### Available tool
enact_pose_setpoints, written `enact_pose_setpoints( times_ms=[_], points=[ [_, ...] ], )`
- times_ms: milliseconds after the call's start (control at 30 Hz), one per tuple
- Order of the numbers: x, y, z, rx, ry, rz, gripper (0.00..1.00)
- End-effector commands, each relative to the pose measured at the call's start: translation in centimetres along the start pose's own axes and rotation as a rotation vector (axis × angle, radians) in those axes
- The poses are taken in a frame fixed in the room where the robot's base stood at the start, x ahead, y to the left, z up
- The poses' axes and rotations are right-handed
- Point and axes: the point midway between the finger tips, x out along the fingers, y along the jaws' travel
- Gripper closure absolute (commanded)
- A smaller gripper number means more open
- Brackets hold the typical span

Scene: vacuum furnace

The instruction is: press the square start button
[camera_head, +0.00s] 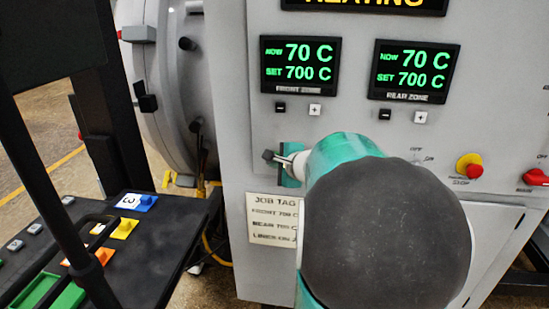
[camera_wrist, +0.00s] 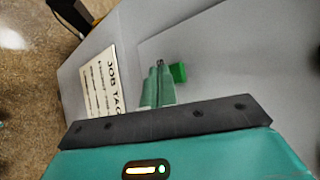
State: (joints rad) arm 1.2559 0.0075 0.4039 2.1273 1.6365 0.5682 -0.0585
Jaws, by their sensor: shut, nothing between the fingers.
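The start button is a small green block (camera_wrist: 178,72) standing out from the grey panel in the wrist view. My gripper (camera_wrist: 160,66) has its two teal fingers together, with nothing between them. Their tips are just left of the green block in the picture, close beside it. I cannot tell whether they touch the panel. In the head view my gripper (camera_head: 283,160) is in front of the panel above the job tag, partly hidden by my arm. I cannot make out the button for sure there.
The job tag (camera_head: 271,220) is below my gripper. Two temperature displays (camera_head: 300,64) (camera_head: 414,71) are above, with small plus and minus buttons. A red-and-yellow stop knob (camera_head: 469,165) and a red switch (camera_head: 536,177) are at right. A dark cart (camera_head: 165,235) with coloured pieces stands at left.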

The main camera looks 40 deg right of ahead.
Motion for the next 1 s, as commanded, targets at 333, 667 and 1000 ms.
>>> enact_pose_setpoints(
  times_ms=[333, 667, 1000],
  points=[
    [-0.2, 0.1, 0.2, 0.0, -0.001, 0.0, 1.0],
    [-1.9, 1.4, 1.4, -0.001, 0.0, 0.0, 1.0],
    [-3.7, 2.6, 2.7, 0.0, -0.001, -0.001, 1.0]
  ],
)
